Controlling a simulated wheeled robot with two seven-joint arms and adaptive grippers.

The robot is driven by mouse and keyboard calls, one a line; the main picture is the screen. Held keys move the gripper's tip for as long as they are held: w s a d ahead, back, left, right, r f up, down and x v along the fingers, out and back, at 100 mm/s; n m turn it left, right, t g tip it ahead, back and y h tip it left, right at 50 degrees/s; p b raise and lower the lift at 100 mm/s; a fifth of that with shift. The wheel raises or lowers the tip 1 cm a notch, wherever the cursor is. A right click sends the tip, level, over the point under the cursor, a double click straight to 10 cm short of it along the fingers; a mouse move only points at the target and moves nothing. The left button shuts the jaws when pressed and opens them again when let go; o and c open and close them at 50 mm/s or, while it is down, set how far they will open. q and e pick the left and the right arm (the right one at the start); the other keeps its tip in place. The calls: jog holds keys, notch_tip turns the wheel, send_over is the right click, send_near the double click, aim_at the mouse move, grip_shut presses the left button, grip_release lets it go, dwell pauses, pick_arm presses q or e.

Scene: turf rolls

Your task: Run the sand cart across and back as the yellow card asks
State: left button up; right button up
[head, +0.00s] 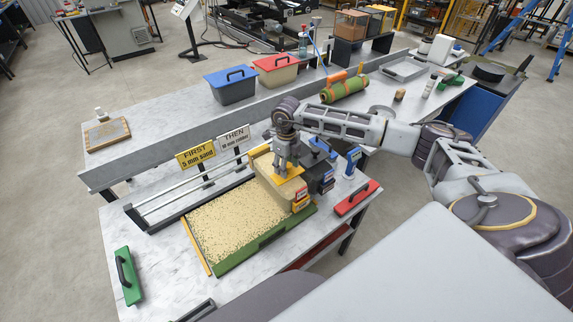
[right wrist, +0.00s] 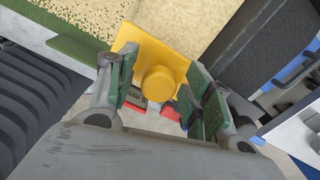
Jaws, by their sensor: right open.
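The yellow card (head: 196,156) reads "FIRST 5 mm sand" and stands behind the turf tray. The sand cart (head: 284,188) is a tan box at the right end of the speckled turf bed (head: 235,218). Its yellow top plate carries a round yellow knob, clear in the right wrist view (right wrist: 158,83). My right gripper (head: 287,164) points down over this plate. In the right wrist view its open fingers (right wrist: 162,100) stand on either side of the knob; I cannot tell whether they touch it. My left gripper is not in view.
A white card (head: 233,140) reads "THEN 10 mm rubber". A dark cart (head: 321,172) stands right of the sand cart. Metal rails (head: 185,200) run behind the bed.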

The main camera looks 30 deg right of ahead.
jog(key=shift+f, duration=0.15)
grip_shut()
dwell(0.4)
